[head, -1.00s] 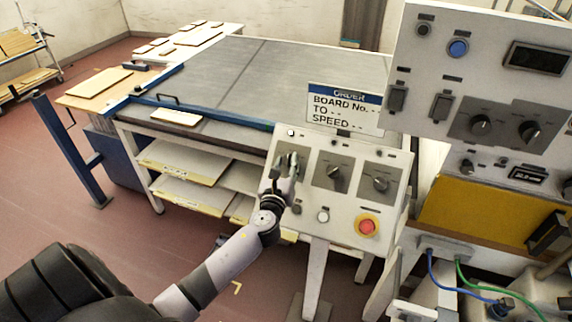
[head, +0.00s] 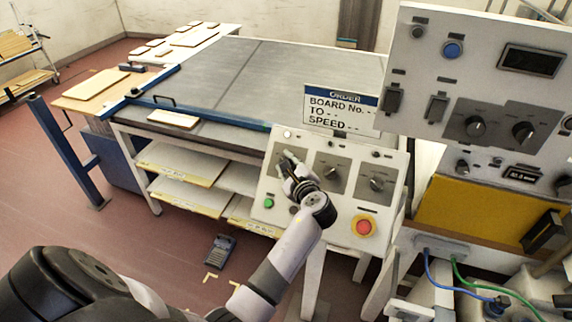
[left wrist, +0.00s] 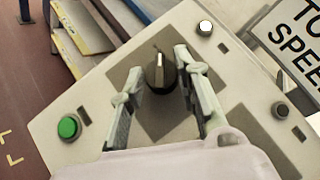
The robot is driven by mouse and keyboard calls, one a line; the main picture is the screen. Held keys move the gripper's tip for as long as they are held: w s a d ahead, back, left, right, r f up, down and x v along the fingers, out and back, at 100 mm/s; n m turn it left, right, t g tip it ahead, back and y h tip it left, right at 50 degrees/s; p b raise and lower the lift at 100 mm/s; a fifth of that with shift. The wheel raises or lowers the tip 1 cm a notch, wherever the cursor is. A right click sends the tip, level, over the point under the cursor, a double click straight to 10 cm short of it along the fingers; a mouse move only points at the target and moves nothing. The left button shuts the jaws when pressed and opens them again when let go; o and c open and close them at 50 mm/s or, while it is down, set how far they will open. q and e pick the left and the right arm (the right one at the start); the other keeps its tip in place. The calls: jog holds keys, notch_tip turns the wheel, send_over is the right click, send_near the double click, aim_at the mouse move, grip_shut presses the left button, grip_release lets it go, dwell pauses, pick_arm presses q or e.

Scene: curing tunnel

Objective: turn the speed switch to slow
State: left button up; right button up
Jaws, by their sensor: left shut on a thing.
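The sloped control panel (head: 330,205) carries three rotary knobs on grey plates. The leftmost knob is mostly hidden by my left gripper (head: 288,165) in the head view. In the left wrist view this black knob (left wrist: 160,74) has a pale pointer line and stands between the fingers of my left gripper (left wrist: 160,68), which is shut on it. The middle knob (head: 331,173) and right knob (head: 376,184) are untouched. No label that I can read names the speed switch. My right gripper is out of view.
A green button (head: 269,203) and red emergency stop (head: 363,226) sit low on the panel. An order sign (head: 340,107) reading "SPEED - -" stands behind it. A taller control cabinet (head: 480,70) rises at right.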

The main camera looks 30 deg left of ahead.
pick_arm(q)
jog(key=shift+w+r+n+g, duration=0.1)
jog(key=shift+r+n+g, duration=0.05)
jog(key=shift+n+g, duration=0.75)
jog(key=shift+n, duration=0.3)
jog(key=o, duration=1.1)
jog(key=shift+o, duration=0.2)
notch_tip(320, 180, up, 10)
